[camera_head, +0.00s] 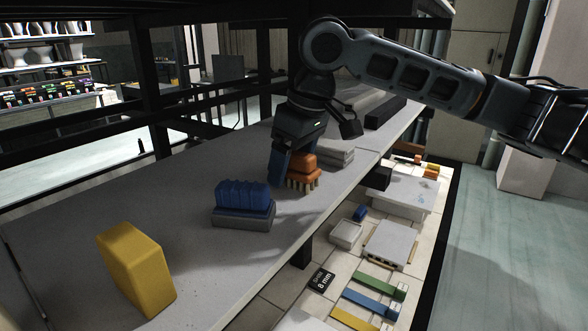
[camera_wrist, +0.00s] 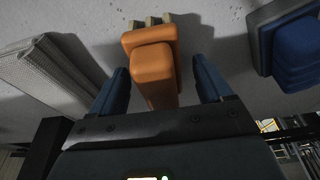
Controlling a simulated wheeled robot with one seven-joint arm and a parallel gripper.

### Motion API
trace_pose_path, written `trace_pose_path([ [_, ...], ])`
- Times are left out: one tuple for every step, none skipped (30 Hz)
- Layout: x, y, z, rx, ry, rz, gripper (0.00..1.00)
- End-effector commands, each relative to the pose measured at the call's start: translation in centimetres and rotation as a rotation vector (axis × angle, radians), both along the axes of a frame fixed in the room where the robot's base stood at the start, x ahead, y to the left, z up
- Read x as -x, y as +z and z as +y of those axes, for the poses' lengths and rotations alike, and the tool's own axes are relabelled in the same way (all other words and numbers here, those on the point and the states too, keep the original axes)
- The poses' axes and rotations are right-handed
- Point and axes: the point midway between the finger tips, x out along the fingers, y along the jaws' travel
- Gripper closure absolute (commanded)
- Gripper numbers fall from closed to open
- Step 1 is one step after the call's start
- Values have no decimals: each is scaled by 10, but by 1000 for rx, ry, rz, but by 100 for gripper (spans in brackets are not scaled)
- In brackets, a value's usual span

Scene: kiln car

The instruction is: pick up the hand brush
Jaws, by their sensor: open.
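The hand brush, an orange block handle with pale bristle tufts, stands on the grey shelf near its front edge in the head view (camera_head: 303,164). It also shows in the wrist view (camera_wrist: 152,65), between my two fingers. My gripper (camera_head: 287,172) is above and around the brush in the head view, with one blue finger seen at its left side. In the wrist view my gripper (camera_wrist: 163,90) has its fingers apart, with a gap on each side of the orange handle. The far finger is hidden in the head view.
A blue ribbed object on a grey base (camera_head: 242,202) stands left of the brush. A yellow block (camera_head: 136,268) stands further left. A grey slab stack (camera_head: 335,152) lies close behind the brush. A lower shelf (camera_head: 340,275) holds trays and coloured strips.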

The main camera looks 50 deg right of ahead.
Motion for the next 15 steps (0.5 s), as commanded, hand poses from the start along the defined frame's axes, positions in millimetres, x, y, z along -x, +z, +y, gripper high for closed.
trace_pose_path([
  [0,0,0,0,0,0,21],
  [0,0,0,0,0,0,21],
  [0,0,0,0,0,0,21],
  [0,0,0,0,0,0,23],
  [0,0,0,0,0,0,26],
  [0,0,0,0,0,0,30],
  [0,0,0,0,0,0,33],
  [0,0,0,0,0,0,36],
  [0,0,0,0,0,0,39],
  [0,0,0,0,0,0,42],
  [0,0,0,0,0,0,45],
  [0,0,0,0,0,0,49],
  [0,0,0,0,0,0,52],
  [0,0,0,0,0,0,55],
  [0,0,0,0,0,0,59],
])
